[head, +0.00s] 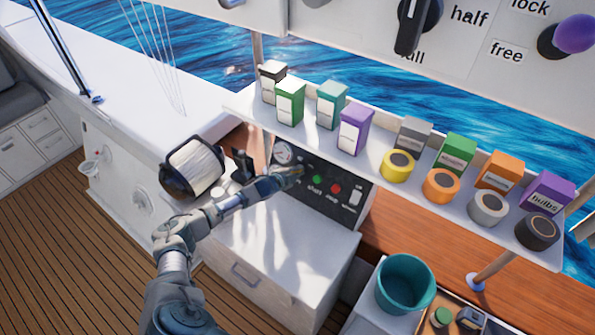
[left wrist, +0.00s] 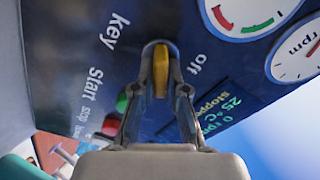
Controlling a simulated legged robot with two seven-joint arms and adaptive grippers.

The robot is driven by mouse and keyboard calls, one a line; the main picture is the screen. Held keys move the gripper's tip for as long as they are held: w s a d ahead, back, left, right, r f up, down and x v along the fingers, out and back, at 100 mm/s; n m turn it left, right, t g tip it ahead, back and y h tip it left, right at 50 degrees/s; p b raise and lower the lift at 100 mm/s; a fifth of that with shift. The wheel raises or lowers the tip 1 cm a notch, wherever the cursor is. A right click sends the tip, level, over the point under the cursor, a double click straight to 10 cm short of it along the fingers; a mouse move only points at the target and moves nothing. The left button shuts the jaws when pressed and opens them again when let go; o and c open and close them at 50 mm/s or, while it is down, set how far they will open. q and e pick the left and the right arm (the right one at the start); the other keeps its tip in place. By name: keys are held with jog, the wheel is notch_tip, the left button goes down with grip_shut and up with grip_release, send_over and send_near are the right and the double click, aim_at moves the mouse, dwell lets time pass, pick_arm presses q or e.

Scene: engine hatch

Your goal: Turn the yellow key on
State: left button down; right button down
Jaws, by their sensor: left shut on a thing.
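The yellow key (left wrist: 160,70) sits in a dark round switch on the black control panel (head: 315,191). In the left wrist view the panel carries the words "key", "off" and "start". My left gripper (left wrist: 160,88) has one finger on each side of the key and is shut on it. In the head view the left gripper (head: 294,172) reaches the upper left part of the panel and hides the key. A display on the panel (left wrist: 213,108) reads "stopped" and 0 rpm. My right gripper is not clearly in view.
Green (head: 317,180) and red (head: 336,189) buttons lie right of the gripper. A shelf (head: 376,180) with several boxes and tape rolls overhangs the panel. A teal bucket (head: 405,283) stands at lower right.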

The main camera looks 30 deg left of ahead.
pick_arm(q)
jog(key=shift+d, duration=0.1)
jog(key=c, duration=1.2)
grip_release()
jog(key=shift+s, duration=0.1)
jog(key=v, duration=1.1)
jog(key=shift+s+r, duration=0.15)
jog(key=shift+s, duration=0.2)
